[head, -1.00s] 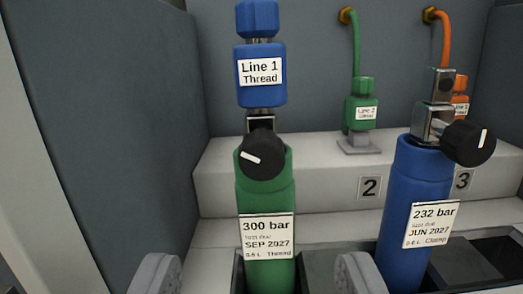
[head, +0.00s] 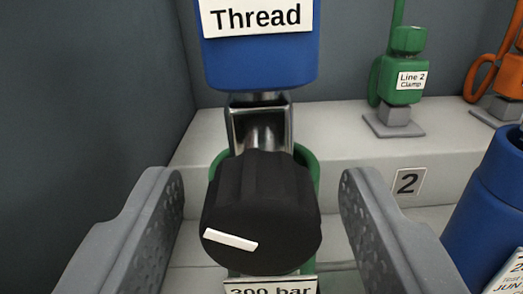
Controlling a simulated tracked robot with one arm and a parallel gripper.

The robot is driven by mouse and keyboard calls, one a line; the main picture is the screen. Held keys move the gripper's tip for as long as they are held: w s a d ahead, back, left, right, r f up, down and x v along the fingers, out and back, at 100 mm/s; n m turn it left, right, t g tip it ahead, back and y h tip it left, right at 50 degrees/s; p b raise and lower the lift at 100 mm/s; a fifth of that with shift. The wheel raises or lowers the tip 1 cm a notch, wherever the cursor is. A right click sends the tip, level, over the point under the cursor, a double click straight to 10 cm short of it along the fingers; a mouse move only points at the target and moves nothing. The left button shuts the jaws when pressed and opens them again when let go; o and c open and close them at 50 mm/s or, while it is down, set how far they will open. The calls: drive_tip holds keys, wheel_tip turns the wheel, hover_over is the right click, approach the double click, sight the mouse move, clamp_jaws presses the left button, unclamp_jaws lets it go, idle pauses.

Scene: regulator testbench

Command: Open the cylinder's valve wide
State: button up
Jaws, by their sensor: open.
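The green cylinder (head: 305,162) stands upright in front of me, mostly hidden behind its black valve knob (head: 262,205). The knob's white mark (head: 229,240) lies nearly level, tipping down to the right, on the lower left of its face. A metal valve body (head: 261,125) rises behind the knob into the blue Line 1 thread connector (head: 262,55). My gripper (head: 263,195) is open, with one grey finger on each side of the knob. Gaps show between the fingers and the knob. The top of the cylinder's label (head: 270,287) shows below the knob.
A blue cylinder (head: 490,190) stands at the right, near my right finger. The green Line 2 clamp connector (head: 404,80) sits on a grey stand on the pale step behind, with the number 2 plate (head: 408,182) below. An orange hose (head: 497,70) is at far right. A dark wall (head: 90,100) is at left.

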drive_tip(key=shift+w, duration=0.35)
